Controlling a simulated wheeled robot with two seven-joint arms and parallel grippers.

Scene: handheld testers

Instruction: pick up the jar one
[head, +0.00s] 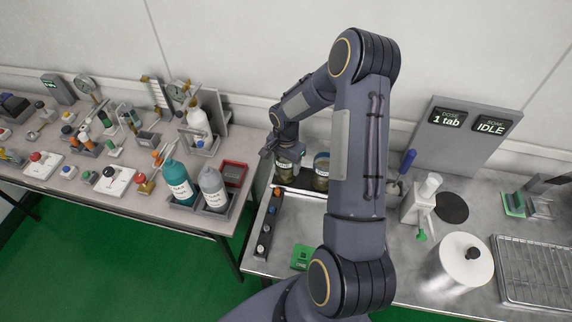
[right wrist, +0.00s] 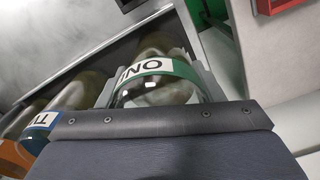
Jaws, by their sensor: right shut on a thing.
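Jar one (head: 287,170) is a clear glass jar with a green band, at the back left of the metal table on the right. In the right wrist view jar one (right wrist: 158,70) shows its "ONE" label close in front of the gripper. My right gripper (head: 283,155) reaches down over it and is shut on it. I cannot tell whether its base is touching the surface below. Jar two (head: 321,172), with a blue band (right wrist: 42,120), stands just to the right in the head view, partly hidden by my arm. My left gripper is not in view.
A green "ONE" card (head: 303,257) lies at the table's front left. A dark strip with coloured knobs (head: 268,225) runs along the left edge. A white bottle (head: 420,198), a white cylinder (head: 462,262) and a wire rack (head: 535,268) stand right. A red tray (head: 234,173) is on the left table.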

